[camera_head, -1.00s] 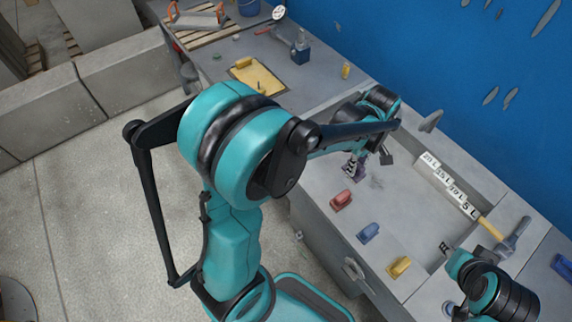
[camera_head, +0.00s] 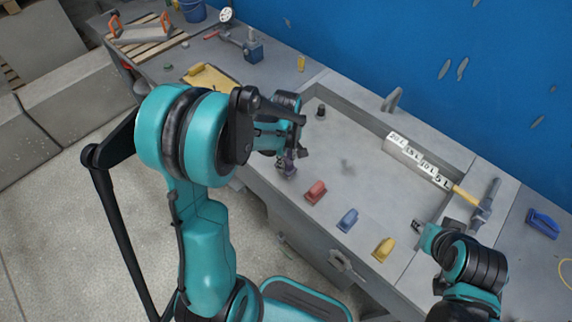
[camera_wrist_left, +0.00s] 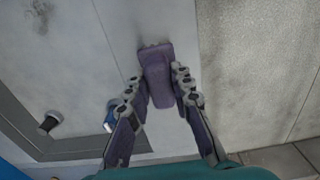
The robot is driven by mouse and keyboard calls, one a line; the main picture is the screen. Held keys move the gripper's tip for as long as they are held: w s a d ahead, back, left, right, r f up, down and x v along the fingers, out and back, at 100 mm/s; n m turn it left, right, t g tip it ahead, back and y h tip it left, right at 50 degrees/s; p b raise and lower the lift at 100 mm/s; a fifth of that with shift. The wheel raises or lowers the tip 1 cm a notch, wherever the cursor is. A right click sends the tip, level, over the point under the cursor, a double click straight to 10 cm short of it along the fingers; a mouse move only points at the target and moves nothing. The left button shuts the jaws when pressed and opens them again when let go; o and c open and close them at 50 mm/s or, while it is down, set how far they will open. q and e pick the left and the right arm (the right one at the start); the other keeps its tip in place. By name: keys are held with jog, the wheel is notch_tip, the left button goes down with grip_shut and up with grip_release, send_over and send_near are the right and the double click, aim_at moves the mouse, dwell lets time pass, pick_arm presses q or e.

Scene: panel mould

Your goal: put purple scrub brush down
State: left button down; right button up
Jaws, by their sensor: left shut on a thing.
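My left gripper (camera_head: 288,160) is shut on the purple scrub brush (camera_wrist_left: 157,78). In the left wrist view the brush sits between the two fingers (camera_wrist_left: 161,82). In the head view the purple brush (camera_head: 287,168) is small and partly covered by the gripper, near the mould's front left rim. I cannot tell whether it touches the surface below. A red brush (camera_head: 316,192), a blue brush (camera_head: 348,220) and a yellow brush (camera_head: 384,249) stand in a row to its right along the front. My right gripper (camera_head: 418,228) is low at the mould's right end; its jaws are too small to read.
A labelled bar (camera_head: 418,160) lies along the mould's back, with a yellow-handled hammer (camera_head: 487,205) to its right. A black knob (camera_head: 320,111) stands in the back left corner. A yellow board (camera_head: 212,78) lies further left. The mould's middle is clear.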

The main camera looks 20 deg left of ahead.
pick_arm(q)
jog(key=shift+w+f, duration=0.1)
jog(key=shift+f, duration=0.5)
jog(key=shift+f, duration=0.1)
jog(key=c, duration=1.3)
grip_release()
jog(key=shift+c, duration=0.2)
